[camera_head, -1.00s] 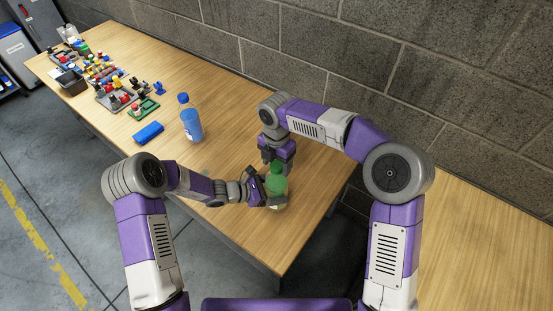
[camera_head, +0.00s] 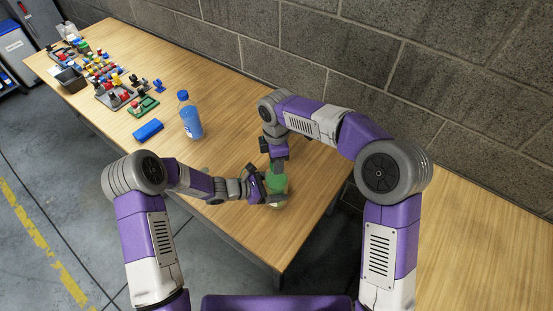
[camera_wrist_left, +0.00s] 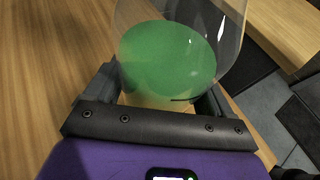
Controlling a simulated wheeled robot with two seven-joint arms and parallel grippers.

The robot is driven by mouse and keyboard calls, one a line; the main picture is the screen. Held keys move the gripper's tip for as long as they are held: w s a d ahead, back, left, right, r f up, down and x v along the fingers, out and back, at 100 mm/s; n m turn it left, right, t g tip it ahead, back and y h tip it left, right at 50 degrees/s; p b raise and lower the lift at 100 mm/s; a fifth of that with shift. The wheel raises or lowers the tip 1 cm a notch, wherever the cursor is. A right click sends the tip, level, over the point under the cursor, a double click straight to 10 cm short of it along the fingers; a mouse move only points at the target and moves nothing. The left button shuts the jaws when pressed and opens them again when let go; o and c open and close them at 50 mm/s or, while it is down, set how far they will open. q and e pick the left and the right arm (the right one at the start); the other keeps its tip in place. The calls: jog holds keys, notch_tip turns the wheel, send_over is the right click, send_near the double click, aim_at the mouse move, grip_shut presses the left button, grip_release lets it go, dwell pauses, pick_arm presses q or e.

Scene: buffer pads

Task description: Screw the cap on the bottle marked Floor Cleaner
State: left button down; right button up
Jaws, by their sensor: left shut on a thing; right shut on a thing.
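A bottle with green on it (camera_head: 278,184) stands near the front edge of the table; no writing on it can be read. My left gripper (camera_head: 270,197) is shut around its body from the left. In the left wrist view the clear-walled bottle (camera_wrist_left: 170,62) with a large green area sits between the two fingers. My right gripper (camera_head: 279,165) points down from above and is shut at the bottle's top. The cap there is hidden by its fingers.
A blue bottle with a blue cap (camera_head: 191,118) stands farther left. The wooden table (camera_head: 225,125) is clear between the blue bottle and my right arm. A block wall runs behind.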

jog(key=m, duration=0.6)
jog(key=shift+m, duration=0.3)
jog(key=m, duration=0.6)
jog(key=o, duration=1.3)
jog(key=shift+c, duration=0.2)
notch_tip(320, 180, up, 12)
